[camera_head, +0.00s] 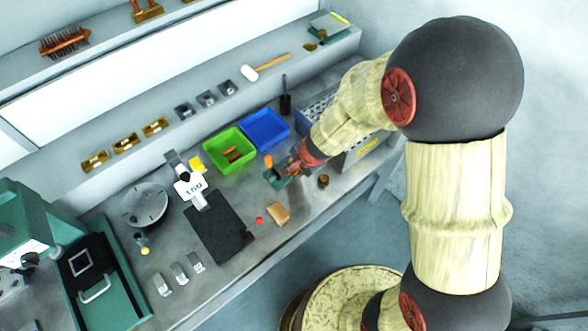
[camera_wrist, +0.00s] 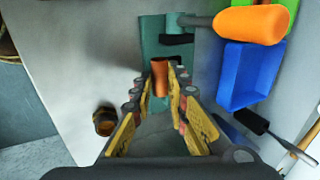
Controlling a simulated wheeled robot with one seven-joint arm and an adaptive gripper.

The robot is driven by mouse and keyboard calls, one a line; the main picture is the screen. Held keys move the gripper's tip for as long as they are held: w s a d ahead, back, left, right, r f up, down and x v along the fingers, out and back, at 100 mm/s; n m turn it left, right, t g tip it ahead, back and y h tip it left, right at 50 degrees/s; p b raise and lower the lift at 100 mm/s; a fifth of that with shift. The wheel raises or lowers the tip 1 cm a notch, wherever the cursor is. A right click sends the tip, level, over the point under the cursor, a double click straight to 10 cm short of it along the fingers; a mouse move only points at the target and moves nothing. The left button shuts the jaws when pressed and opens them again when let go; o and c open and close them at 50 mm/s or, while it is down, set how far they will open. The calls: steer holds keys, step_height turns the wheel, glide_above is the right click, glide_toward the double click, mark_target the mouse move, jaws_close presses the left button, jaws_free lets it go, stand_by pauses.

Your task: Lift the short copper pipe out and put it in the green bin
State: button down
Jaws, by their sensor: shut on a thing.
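The short copper pipe (camera_wrist: 160,76) stands between my fingertips in the wrist view. My gripper (camera_wrist: 163,84) is shut on it, with yellow-padded fingers on both sides. A teal vise-like fixture (camera_wrist: 156,42) lies just beyond the pipe; I cannot tell whether the pipe still touches it. In the head view my gripper (camera_head: 291,170) is over this fixture (camera_head: 274,180), and the pipe is hard to make out there. The green bin (camera_head: 237,166) is left of my gripper and holds some copper-coloured pieces. A corner of the bin shows in the wrist view (camera_wrist: 291,8).
A blue bin (camera_head: 282,134) stands beside the green bin. An orange-handled tool (camera_wrist: 248,24) sits close to the fixture. A small brown cylinder (camera_head: 323,181) and a tan block (camera_head: 278,212) lie nearby. A grey basket (camera_head: 313,111) stands behind my arm.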

step_height(320, 180, up, 2)
steer(key=shift+r+p, duration=0.25)
steer(key=shift+p, duration=0.5)
steer(key=s+d+r+p, duration=0.4)
steer(key=s+r, duration=0.5)
steer(key=s, duration=0.4)
steer(key=shift+s+r, duration=0.25)
steer(key=shift+r, duration=0.1)
